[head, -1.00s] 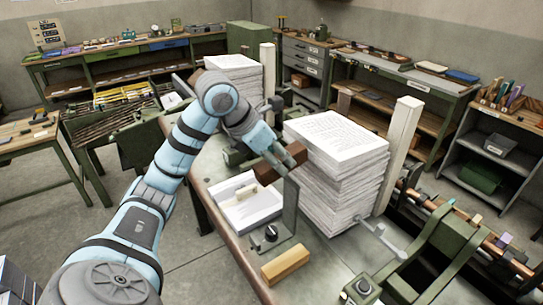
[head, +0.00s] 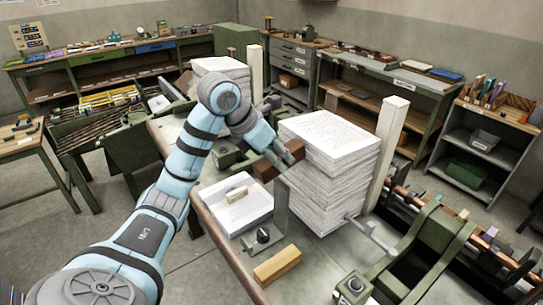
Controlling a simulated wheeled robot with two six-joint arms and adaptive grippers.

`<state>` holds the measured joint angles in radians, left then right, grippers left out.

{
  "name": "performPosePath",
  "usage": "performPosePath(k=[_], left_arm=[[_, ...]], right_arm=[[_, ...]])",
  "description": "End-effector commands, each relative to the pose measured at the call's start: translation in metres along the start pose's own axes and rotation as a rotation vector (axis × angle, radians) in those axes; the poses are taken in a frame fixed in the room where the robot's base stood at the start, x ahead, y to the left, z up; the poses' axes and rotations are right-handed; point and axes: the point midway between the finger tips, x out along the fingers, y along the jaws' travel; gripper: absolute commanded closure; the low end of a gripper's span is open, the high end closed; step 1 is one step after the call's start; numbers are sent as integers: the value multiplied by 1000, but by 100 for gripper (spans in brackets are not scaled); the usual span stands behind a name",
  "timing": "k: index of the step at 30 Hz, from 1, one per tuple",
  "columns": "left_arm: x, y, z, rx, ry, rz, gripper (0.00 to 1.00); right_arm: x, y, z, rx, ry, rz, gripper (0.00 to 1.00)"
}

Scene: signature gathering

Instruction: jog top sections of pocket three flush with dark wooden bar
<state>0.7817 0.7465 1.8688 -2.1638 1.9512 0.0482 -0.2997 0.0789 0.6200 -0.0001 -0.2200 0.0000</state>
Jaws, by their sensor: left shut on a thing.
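The near stack of paper sections (head: 330,175) stands tall on the green-edged bench, with a white upright post (head: 389,150) at its right side. Its upper sheets look slightly uneven along the left face. My left gripper (head: 283,157) is shut on the dark wooden bar (head: 265,168) and holds it at the upper left side of the stack. The bar is close to the stack's left face; I cannot tell whether it touches. A grey metal upright plate (head: 281,208) stands below the bar. My right gripper is not in view.
A tray of white sheets (head: 238,208) with a small pale block on it lies left of the stack. A light wooden block (head: 277,266) lies at the bench's front edge. A second paper stack (head: 222,68) stands farther back. A green clamp-like frame (head: 428,250) is at the right.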

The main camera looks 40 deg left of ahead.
Motion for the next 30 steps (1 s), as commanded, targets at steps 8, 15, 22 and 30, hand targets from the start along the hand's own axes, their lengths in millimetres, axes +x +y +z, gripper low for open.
performPosePath(k=[8,15,22,30], left_arm=[[-9,2,-8,0,-3,5,95],[-31,1,-27,0,-1,5,95],[-48,1,-38,-1,-2,2,95],[-48,0,-38,-1,-1,0,95]], right_arm=[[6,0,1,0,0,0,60],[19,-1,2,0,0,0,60],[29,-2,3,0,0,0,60],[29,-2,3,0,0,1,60]])
